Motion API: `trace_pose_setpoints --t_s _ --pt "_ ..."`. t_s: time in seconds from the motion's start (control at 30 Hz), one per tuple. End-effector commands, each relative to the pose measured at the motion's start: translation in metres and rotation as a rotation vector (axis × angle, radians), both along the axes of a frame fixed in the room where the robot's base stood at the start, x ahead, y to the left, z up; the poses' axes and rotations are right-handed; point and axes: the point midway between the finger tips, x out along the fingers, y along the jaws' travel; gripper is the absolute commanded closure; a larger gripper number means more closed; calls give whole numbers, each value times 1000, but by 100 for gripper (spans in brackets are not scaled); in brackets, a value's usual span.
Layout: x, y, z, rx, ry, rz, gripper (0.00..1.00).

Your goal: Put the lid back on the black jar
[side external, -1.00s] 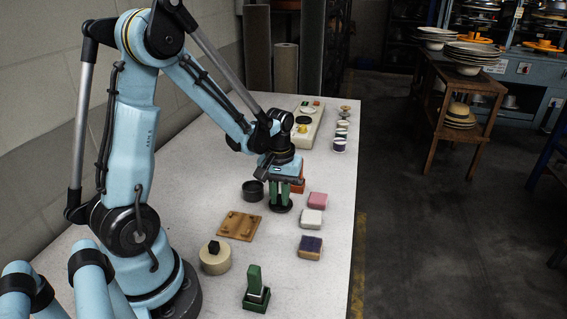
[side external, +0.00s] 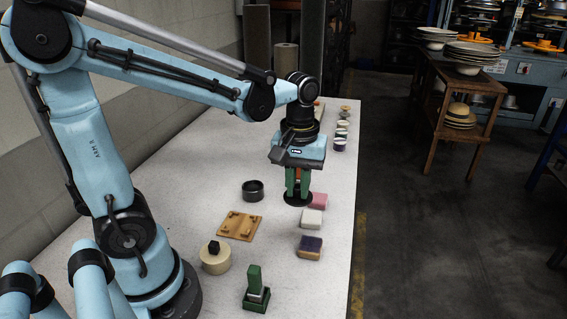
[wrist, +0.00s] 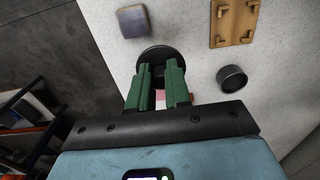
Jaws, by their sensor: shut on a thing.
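The black jar (side external: 252,192) stands upright and open-topped on the pale table, left of my gripper in the side view. It also shows in the wrist view (wrist: 232,86), right of my fingers. My gripper (side external: 298,189) points down, its green fingers shut on the black lid (side external: 298,201). The lid is a flat dark disc, roughly level, held above the table and apart from the jar. In the wrist view the lid (wrist: 158,52) sits at the fingertips (wrist: 160,72); the fingers hide its grasped part.
A wooden board (side external: 238,226) with small pegs lies in front of the jar. A cream round tub (side external: 215,262) and a green stamp-like piece (side external: 256,291) stand nearer.

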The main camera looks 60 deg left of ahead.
Motion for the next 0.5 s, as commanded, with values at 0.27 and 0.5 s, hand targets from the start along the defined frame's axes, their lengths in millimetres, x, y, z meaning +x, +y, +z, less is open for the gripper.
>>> trace_pose_setpoints --t_s 0.27,0.5 --pt "2 18 6 0 0 89 100" --pt "0 95 4 0 0 309 100"
